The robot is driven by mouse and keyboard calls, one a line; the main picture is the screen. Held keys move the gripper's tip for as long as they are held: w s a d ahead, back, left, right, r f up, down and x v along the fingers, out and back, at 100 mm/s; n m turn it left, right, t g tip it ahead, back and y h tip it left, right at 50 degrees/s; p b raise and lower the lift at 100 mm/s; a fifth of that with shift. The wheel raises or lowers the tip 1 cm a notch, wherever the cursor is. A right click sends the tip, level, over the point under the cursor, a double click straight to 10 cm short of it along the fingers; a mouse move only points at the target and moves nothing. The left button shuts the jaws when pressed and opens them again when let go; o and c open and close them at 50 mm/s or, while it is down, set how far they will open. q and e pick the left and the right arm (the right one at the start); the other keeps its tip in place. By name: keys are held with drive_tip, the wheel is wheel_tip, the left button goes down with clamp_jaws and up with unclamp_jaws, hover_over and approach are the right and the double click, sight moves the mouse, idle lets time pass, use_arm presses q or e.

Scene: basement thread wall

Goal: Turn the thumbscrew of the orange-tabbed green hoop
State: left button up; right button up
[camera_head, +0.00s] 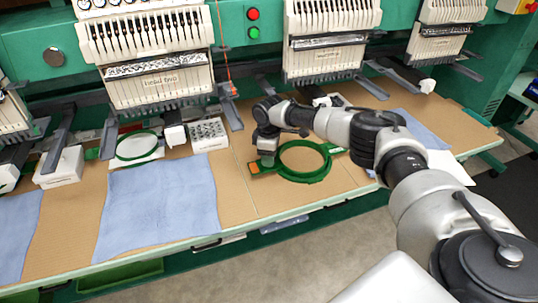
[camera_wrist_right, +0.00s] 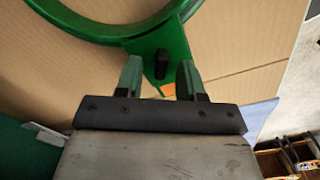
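The green hoop (camera_head: 303,176) with the orange tab (camera_head: 255,168) lies flat on the tan table. In the right wrist view, part of the hoop's ring (camera_wrist_right: 115,38) crosses the top. Its black thumbscrew (camera_wrist_right: 161,63) stands up from the green bracket, and a bit of orange (camera_wrist_right: 167,90) shows below. My right gripper (camera_head: 266,160) is over the hoop's left, tabbed end. In the right wrist view, its fingers (camera_wrist_right: 158,76) are open, one on each side of the thumbscrew, with gaps visible. Contact with the bracket below cannot be told. My left gripper is not in view.
Embroidery machine heads (camera_head: 160,70) hang along the back. A second green hoop (camera_head: 137,146) lies on white cloth at left, beside a white tray of small parts (camera_head: 208,135). Blue cloths (camera_head: 160,200) cover parts of the table. Bare table surrounds the tabbed hoop.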

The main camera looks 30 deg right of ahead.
drive_tip(key=shift+c, duration=1.2)
clamp_jaws()
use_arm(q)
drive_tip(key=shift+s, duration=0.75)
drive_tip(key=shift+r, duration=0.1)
